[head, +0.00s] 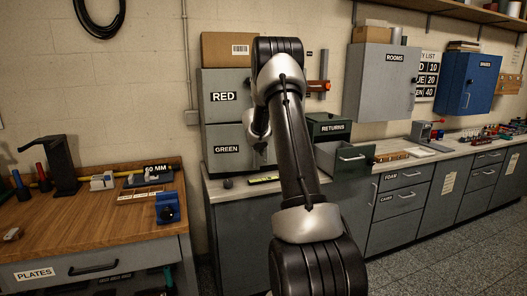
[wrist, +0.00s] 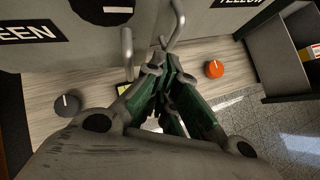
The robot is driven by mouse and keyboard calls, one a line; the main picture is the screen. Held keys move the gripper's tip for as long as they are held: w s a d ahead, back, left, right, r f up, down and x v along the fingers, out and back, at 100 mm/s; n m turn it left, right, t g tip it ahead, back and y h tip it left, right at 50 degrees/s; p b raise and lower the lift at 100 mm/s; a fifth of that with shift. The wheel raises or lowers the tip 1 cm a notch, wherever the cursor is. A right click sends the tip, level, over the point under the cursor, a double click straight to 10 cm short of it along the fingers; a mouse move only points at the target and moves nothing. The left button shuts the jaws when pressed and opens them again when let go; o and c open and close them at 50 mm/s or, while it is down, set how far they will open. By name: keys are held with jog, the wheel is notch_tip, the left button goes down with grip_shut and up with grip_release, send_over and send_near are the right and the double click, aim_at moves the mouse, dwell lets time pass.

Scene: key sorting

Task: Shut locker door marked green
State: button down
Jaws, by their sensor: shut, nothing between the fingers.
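The grey locker door marked GREEN (head: 228,163) is below the RED door in the head view. It looks about flush with the locker front, though my arm hides its right side. In the wrist view its lower part (wrist: 60,55) shows the cut-off label and a vertical bar handle (wrist: 127,50). My gripper (wrist: 172,122) is shut and empty, low in front of the lockers, close to the gap between the GREEN and YELLOW doors. Whether it touches a door I cannot tell.
The YELLOW door (wrist: 215,18) and its handle (wrist: 175,25) are right of the GREEN door. A grey knob (wrist: 67,105) and an orange knob (wrist: 214,69) are on the worktop edge below. The RETURNS drawer (head: 345,158) stands open to the right.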

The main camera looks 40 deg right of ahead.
jog(key=s+r, duration=0.7)
jog(key=s, duration=0.1)
jog(key=s+a+f+n+t+y, duration=0.1)
jog(key=s+a+f+n+y, duration=0.1)
jog(key=s+a+f+y, duration=0.15)
jog(key=w+d+f+n+t, duration=0.1)
jog(key=w+f+n, duration=0.3)
jog(key=w, duration=0.7)
jog(key=shift+w+f+t, duration=0.3)
jog(key=shift+f, duration=0.65)
jog(key=shift+d, duration=0.1)
